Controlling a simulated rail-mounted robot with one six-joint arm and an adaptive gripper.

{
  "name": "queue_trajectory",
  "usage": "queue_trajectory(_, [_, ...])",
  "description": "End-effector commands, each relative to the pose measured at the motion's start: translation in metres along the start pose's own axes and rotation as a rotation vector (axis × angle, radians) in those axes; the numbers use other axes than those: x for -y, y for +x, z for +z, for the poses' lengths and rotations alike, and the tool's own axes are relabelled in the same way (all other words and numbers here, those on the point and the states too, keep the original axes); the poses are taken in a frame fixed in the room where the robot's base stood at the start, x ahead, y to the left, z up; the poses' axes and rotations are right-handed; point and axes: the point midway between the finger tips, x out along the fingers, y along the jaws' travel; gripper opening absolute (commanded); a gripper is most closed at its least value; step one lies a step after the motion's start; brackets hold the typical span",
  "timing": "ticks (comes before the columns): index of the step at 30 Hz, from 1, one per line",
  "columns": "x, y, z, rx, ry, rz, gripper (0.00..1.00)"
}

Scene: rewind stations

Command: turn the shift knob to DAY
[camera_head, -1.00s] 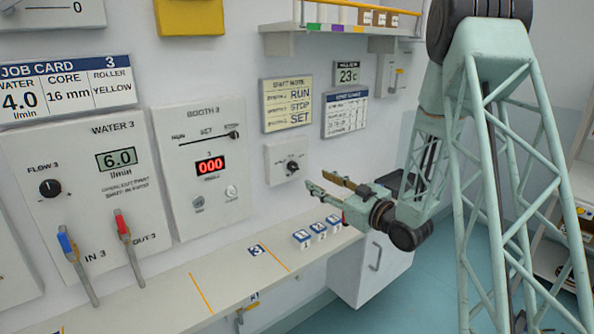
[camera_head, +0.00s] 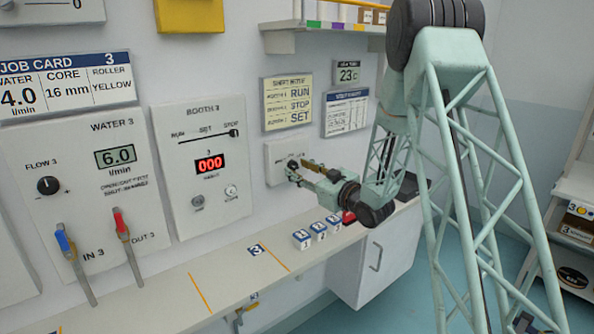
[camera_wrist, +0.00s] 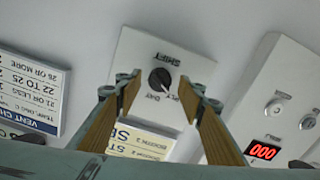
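The shift knob (camera_wrist: 161,78) is a small black dial with a light pointer mark on a white wall box (camera_wrist: 135,60). The wrist view shows the box upside down, with the word SHIFT and smaller labels around the dial. One label seems to read DAY; which label the pointer is at, I cannot tell. My gripper (camera_wrist: 160,94) is open, its two wood-coloured fingers on either side of the knob in this view, with nothing between the tips. In the head view the box (camera_head: 277,174) is partly covered by my gripper (camera_head: 298,171), close in front of the knob. Contact is not clear.
A booth panel with a red 000 display (camera_head: 210,164) stands left of the box. Yellow and white notices (camera_head: 288,102) hang above it. A shelf (camera_head: 215,278) with several small blue-and-white blocks (camera_head: 318,231) runs below.

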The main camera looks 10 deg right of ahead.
Motion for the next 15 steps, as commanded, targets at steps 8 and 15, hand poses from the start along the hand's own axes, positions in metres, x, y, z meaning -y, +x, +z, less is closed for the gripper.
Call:
queue_trajectory(8, [0.0000, 0.0112, 0.0001, 0.001, -0.001, 0.000, 0.36])
queue_trajectory(15, [0.0000, 0.0115, -0.0001, 0.001, 0.000, 0.000, 0.36])
